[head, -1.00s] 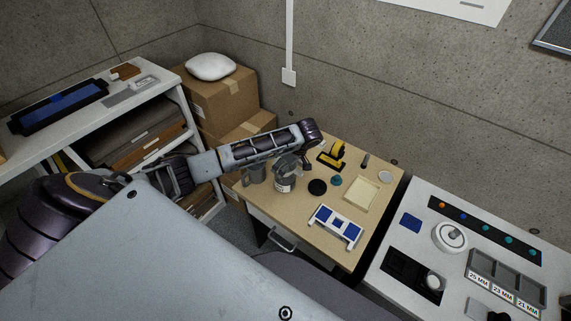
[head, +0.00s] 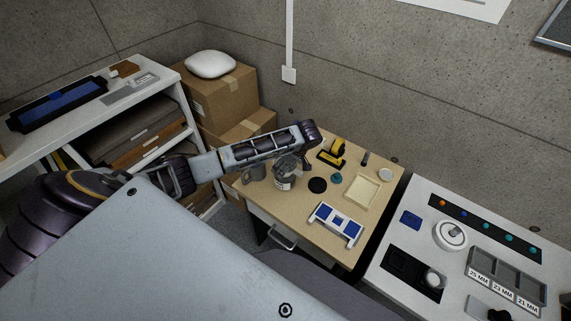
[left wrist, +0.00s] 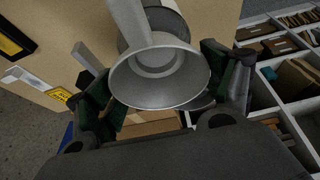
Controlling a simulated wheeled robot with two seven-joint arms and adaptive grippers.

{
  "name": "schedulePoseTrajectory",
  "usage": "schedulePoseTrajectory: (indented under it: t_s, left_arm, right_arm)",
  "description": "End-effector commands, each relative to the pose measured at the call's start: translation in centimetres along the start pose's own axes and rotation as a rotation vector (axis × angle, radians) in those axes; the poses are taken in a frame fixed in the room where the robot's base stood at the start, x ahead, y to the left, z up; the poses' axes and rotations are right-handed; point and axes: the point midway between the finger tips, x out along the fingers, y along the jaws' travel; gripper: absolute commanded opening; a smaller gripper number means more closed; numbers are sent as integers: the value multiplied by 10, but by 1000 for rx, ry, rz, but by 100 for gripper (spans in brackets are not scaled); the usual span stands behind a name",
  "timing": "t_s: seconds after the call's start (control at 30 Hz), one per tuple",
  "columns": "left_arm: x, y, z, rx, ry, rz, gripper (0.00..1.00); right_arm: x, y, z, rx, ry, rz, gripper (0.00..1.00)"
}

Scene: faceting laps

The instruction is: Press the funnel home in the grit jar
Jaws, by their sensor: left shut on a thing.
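How deep the funnel's stem sits in the jar is hidden. My right gripper is not in view.
On the tan table (head: 300,232) are a black disc (head: 317,186), a yellow-and-black tool (head: 333,153), a cream tray (head: 377,194) and a blue-and-white rack (head: 336,226). A white bench (head: 385,279) stands to the right, a shelf (head: 150,84) and cartons (head: 222,100) to the left.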

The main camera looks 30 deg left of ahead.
Motion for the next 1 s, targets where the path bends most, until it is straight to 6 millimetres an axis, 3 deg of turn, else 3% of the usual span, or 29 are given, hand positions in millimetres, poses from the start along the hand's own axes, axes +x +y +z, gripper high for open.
schedulePoseTrajectory:
  t_s: [0.2, 0.23, 0.37, 0.77, 1.0]
  left_arm:
    - [3, 0, 1, 0, 0, 0, 57]
    - [3, 0, 1, 0, 0, 0, 85]
    - [3, 0, 1, 0, 0, 0, 100]
    - [2, 0, 1, 0, 0, 0, 100]
    - [-9, 0, 2, 0, 0, 0, 100]
  right_arm:
    - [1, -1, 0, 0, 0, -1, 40]
    - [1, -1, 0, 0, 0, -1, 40]
    - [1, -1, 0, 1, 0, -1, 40]
    - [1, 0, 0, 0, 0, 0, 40]
    - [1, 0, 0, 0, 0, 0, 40]
